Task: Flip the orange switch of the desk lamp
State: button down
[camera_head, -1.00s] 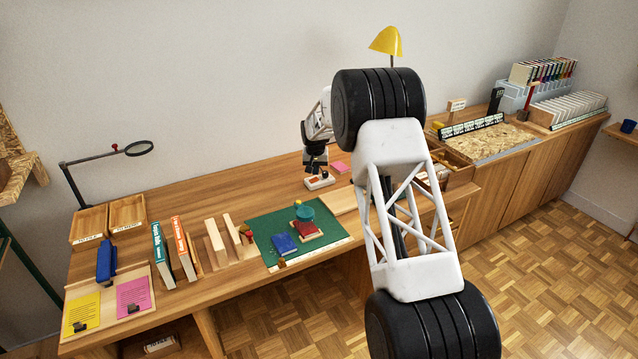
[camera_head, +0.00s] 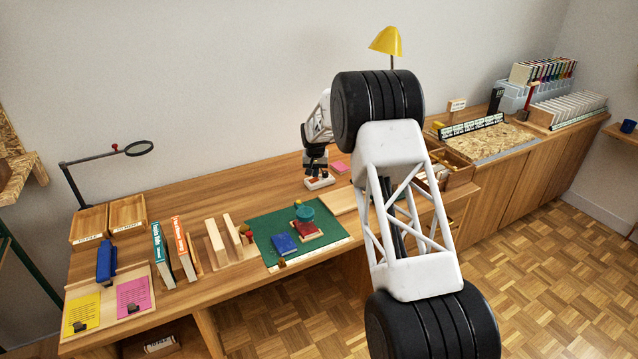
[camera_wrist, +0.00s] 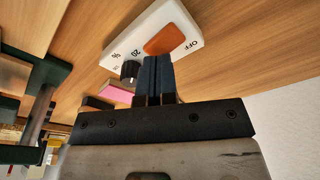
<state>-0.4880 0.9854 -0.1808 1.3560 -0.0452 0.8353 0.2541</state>
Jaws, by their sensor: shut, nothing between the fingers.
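The orange switch (camera_wrist: 165,40) is a rounded rocker on a white control box (camera_wrist: 140,35), with "OFF" printed at its right end in the wrist view. My gripper (camera_wrist: 157,62) is shut and empty. Its dark blue fingertips are at the near edge of the switch, touching or almost touching it. A black knob (camera_wrist: 129,70) with printed numbers sits on the box left of the fingers. In the head view the white box (camera_head: 319,182) lies on the desk just below my gripper (camera_head: 317,172). The yellow lamp shade (camera_head: 386,41) rises behind my arm, which hides most of its stand.
A pink pad (camera_head: 340,167) lies right of the box; it also shows in the wrist view (camera_wrist: 115,93).

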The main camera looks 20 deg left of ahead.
jog(key=shift+f, duration=0.5)
dwell(0.4)
jog(key=shift+r, duration=3.55)
